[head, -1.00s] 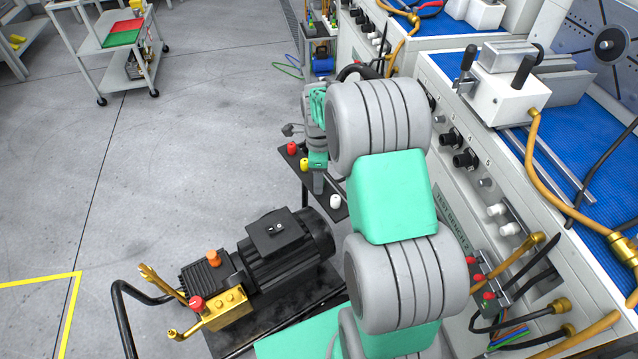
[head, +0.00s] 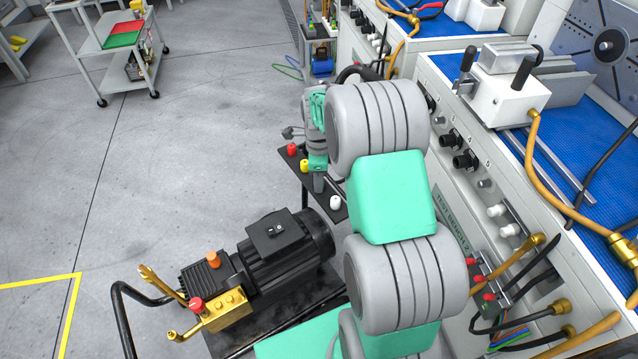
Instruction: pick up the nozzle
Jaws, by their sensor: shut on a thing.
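A black tray (head: 325,213) holds a red nozzle (head: 292,150), a yellow nozzle (head: 304,165) and a white nozzle (head: 335,202), all standing in a row. I cannot tell whether the held nozzle still touches the tray.
A black motor pump (head: 275,245) with a brass block (head: 226,308) stands in front of the tray. The test bench (head: 455,185) with knobs and hoses runs along the right. A grey cart (head: 125,50) stands far left. The floor at left is open.

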